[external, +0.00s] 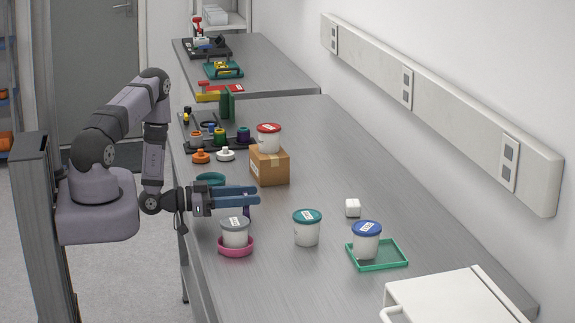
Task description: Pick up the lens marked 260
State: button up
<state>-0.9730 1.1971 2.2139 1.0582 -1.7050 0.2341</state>
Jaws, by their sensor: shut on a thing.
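My gripper (254,196) reaches out level over the near left part of the bench, its blue-grey fingers pointing right. It is shut on a slim purple thing (247,210), which shows just below the fingers and is mostly hidden by them. I cannot read any marking on it, and no 260 is legible elsewhere. White jars with labelled lids stand nearby: a grey-lidded jar (235,235) in a pink dish (236,250) just below the gripper, a teal-lidded jar (307,230) to the right, and a blue-lidded jar (366,242).
The blue-lidded jar stands in a green tray (392,260). A red-lidded jar (268,140) sits on a cardboard box (270,169). A teal round thing (210,179) lies behind my gripper. A white cube (353,208) stands right. Farther back is a dark rack (229,143). The bench middle is clear.

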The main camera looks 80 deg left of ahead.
jog(key=shift+r, duration=0.1)
jog(key=shift+r+b, duration=0.85)
jog(key=shift+r, duration=4.05)
jog(key=shift+f, duration=0.1)
